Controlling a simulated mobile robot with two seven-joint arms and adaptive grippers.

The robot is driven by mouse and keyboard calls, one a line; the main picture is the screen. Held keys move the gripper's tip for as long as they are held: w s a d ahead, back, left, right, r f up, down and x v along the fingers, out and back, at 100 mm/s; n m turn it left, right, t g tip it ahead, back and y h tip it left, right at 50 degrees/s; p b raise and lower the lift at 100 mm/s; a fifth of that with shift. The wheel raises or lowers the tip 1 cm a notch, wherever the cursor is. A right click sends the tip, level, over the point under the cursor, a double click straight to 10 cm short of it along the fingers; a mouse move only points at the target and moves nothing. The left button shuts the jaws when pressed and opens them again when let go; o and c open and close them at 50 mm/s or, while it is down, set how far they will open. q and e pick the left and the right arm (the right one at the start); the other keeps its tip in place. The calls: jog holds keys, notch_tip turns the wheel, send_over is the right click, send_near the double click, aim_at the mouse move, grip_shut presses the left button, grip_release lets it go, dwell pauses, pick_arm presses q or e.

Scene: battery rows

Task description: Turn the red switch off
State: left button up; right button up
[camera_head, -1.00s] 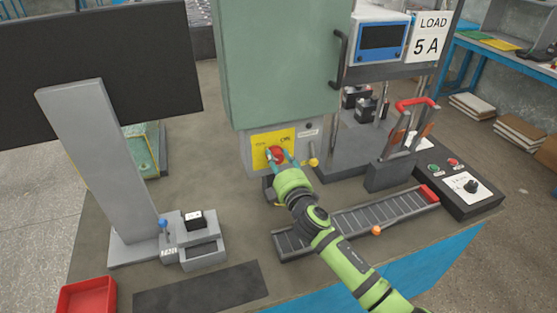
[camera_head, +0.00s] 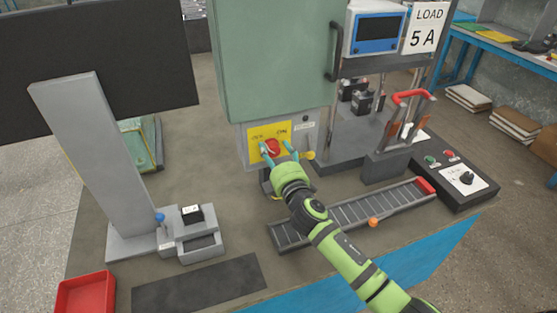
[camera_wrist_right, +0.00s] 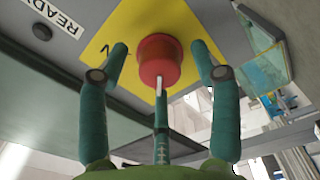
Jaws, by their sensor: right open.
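The red switch (camera_head: 271,149) is a round knob on a yellow plate below the green cabinet. The plate has an OFF label at left and an ON label at right. My right gripper (camera_head: 278,150) is open in front of the plate, with one teal finger on each side of the knob. In the right wrist view the red switch (camera_wrist_right: 158,58) sits between the spread fingers, with gaps on both sides. A pale mark shows on its lower edge. My left gripper is not in view.
The green cabinet (camera_head: 275,65) overhangs the plate. A yellow knob (camera_head: 310,156) is close to the right of my gripper. A slatted rail (camera_head: 350,212) lies under my right arm. A control box (camera_head: 457,180) stands at right, a grey stand (camera_head: 95,160) at left.

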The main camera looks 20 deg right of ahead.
jog(key=s, duration=1.1)
jog(key=shift+s+d, duration=0.15)
jog(key=shift+s, duration=0.25)
jog(key=s+d+f+m+g+h, duration=0.35)
jog(key=s+f+m+g, duration=0.35)
jog(key=s+f+m, duration=0.35)
jog(key=s+a+f+m+g+y, duration=0.1)
jog(key=s+f+m+g+y, duration=0.2)
jog(key=s, duration=0.5)
jog(key=s+a+f+m+g, duration=0.15)
jog(key=s+g, duration=0.25)
jog(key=s, duration=0.4)
notch_tip(320, 180, down, 23)
jog(key=s+g, duration=0.2)
jog(key=s+d+f+n+g, duration=0.1)
jog(key=s+d+f, duration=0.1)
jog(key=s+f, duration=1.3)
jog(key=shift+s+d, duration=0.15)
jog(key=shift+s, duration=0.55)
